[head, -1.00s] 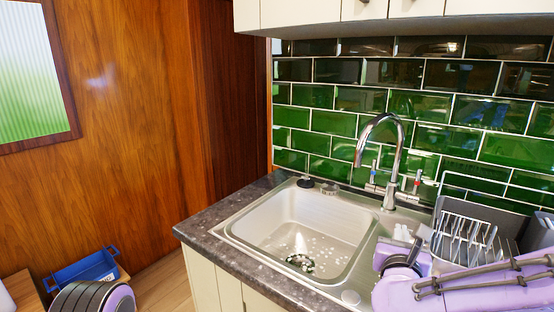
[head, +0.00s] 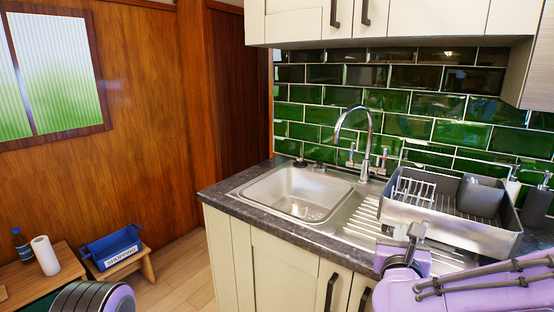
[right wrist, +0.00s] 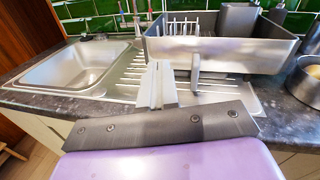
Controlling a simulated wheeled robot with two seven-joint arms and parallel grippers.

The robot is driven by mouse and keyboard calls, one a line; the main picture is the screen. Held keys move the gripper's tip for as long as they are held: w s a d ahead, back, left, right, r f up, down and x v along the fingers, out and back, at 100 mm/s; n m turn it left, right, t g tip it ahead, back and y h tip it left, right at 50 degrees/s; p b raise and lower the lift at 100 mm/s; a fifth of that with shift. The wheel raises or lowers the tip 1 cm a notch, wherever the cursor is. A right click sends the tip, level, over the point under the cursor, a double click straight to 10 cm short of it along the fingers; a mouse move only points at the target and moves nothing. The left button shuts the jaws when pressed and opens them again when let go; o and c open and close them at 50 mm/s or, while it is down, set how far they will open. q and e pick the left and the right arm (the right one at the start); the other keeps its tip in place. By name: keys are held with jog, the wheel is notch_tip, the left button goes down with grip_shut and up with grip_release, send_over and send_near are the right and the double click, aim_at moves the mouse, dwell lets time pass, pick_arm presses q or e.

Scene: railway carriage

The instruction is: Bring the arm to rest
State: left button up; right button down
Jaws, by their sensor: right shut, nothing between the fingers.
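My right gripper (head: 414,236) is shut and empty, at the front edge of the counter, in front of the dish rack (head: 478,236). In the right wrist view its pale fingers (right wrist: 160,82) show against the ribbed drainer, below the rack. No object is between them. My left gripper is out of view; only part of my left arm shows at the bottom left.
The sink (head: 300,192) with its tap (head: 368,140) is set in the dark counter (head: 240,207). Cupboards hang above. A round pan (right wrist: 306,76) stands right of the rack. A blue basket (head: 110,249) sits on a low stool at left; a paper roll (head: 45,256) stands nearby.

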jog(key=s+f+n+g+y, duration=0.2)
jog(key=s+f+n+g, duration=0.15)
jog(key=f+n, duration=0.95)
jog(key=s+f+n+g+y, duration=0.2)
jog(key=s+f+n, duration=0.2)
jog(key=f+n, duration=0.9)
jog(key=s+d+f+n+g, duration=0.2)
jog(key=s+f+n+g, duration=0.1)
jog(key=s+f, duration=0.6)
jog(key=s+d+f+n+g, duration=0.1)
jog(key=s+f+n+g, duration=0.2)
jog(key=s+f, duration=0.6)
jog(key=s+g, duration=0.1)
jog(key=s, duration=0.6)
jog(key=shift+s+d+n, duration=0.4)
jog(key=shift+g, duration=0.25)
